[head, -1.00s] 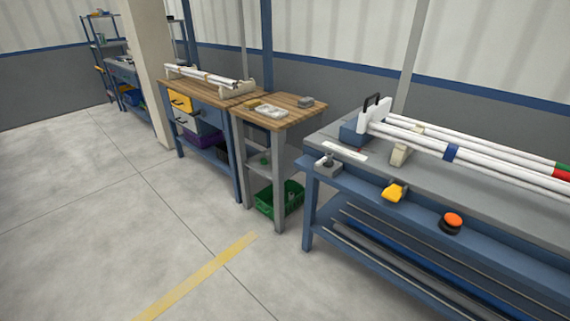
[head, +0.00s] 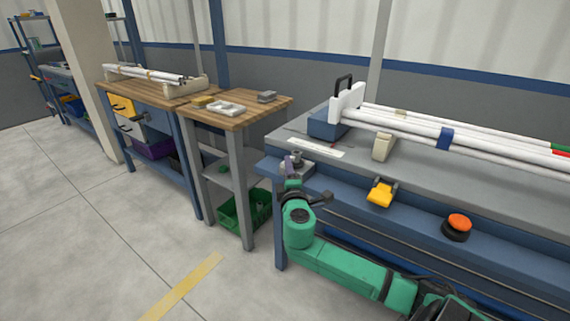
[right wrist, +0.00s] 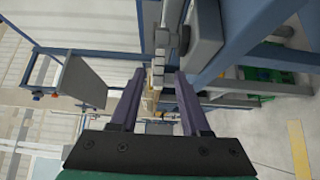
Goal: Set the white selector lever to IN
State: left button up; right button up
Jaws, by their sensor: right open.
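A small grey selector box (head: 301,169) sits at the left end of the blue front ledge of the right workbench. A grey post with a knob stands on it, partly hidden by my right gripper (head: 290,164); I cannot make out a white lever or its setting. In the right wrist view the dark purple fingers of my right gripper (right wrist: 160,74) are apart. A grey box (right wrist: 202,35) and small pale pieces (right wrist: 158,62) show just beyond and between the fingertips; contact cannot be told. My left gripper is not in view.
A yellow clamp-like part (head: 381,192) and an orange button (head: 458,224) sit on the ledge to the right. White pipes (head: 410,128) lie on the workbench behind. A wooden table (head: 245,115) stands to the left, with a green crate (head: 240,219) below. The left floor is clear.

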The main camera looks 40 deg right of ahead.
jog(key=x, duration=0.3)
jog(key=shift+w+d, duration=0.25)
jog(key=shift+w, duration=0.05)
grip_shut()
dwell(1.2)
